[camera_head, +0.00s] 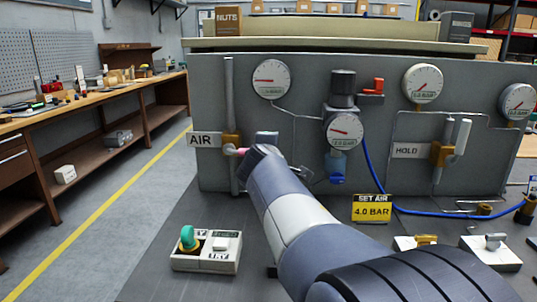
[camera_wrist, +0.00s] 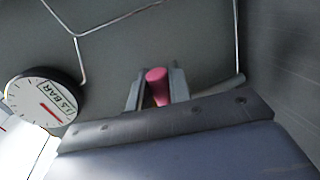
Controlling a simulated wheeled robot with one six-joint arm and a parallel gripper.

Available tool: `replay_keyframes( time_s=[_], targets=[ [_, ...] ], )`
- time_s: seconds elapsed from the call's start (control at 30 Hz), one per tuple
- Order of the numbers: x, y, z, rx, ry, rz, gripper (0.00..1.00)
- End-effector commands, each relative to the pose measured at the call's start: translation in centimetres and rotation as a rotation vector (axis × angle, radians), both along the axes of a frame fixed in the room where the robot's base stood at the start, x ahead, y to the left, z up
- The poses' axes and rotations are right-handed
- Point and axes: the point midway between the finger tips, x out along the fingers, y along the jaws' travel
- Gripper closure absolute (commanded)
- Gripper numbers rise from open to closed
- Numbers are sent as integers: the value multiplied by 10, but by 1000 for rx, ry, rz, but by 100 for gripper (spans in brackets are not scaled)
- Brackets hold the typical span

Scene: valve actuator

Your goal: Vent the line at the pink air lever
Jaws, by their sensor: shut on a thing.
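The pink air lever (camera_head: 236,151) shows at the brass valve (camera_head: 231,141) on the vertical pipe beside the AIR label (camera_head: 204,140). Only its pink end shows in the head view, left of my wrist. In the wrist view the pink lever (camera_wrist: 157,86) sits between the two fingers of my gripper (camera_wrist: 156,92), which is shut on it. The rest of the lever and the valve are hidden in the wrist view. A gauge (camera_head: 270,79) above the AIR valve has a red needle. Another gauge (camera_head: 344,131) hangs under the regulator (camera_head: 343,88).
A HOLD valve with a pale lever (camera_head: 462,137) stands at the right of the panel (camera_head: 300,180). A box with a green knob (camera_head: 189,238) sits on the bench at front left. A blue hose (camera_head: 420,212) runs along the bench at right.

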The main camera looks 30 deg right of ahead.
Motion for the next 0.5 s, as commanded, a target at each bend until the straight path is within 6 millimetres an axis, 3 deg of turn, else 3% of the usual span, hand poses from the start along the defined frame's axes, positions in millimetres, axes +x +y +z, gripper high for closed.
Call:
replay_keyframes(
  time_s=[0.3,0.33,0.5],
  targets=[
    [0,0,-3,9,1,-2,100],
    [0,0,-3,10,2,-2,78],
    [0,0,-3,7,1,-1,64]
  ],
)
